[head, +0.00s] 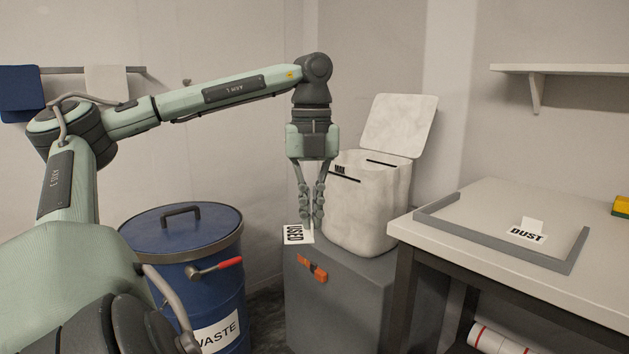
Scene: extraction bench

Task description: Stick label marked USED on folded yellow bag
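My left gripper (312,224) points straight down above the front left corner of the grey cabinet. Its fingers are close together on the white label marked USED (294,236), whose text is turned sideways. The label is at the fingertips, near the cabinet top's edge; I cannot tell whether it touches the top. No folded yellow bag can be made out for certain. A small yellow and green item (621,206) is cut off at the right edge of the view. My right gripper is not in view.
A white bin with a raised lid (365,205) stands on the grey cabinet (345,300), close right of my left gripper. A blue WASTE drum (190,245) stands left. The bench (480,197) at right holds a grey-edged frame (500,245) and a DUST label (527,236).

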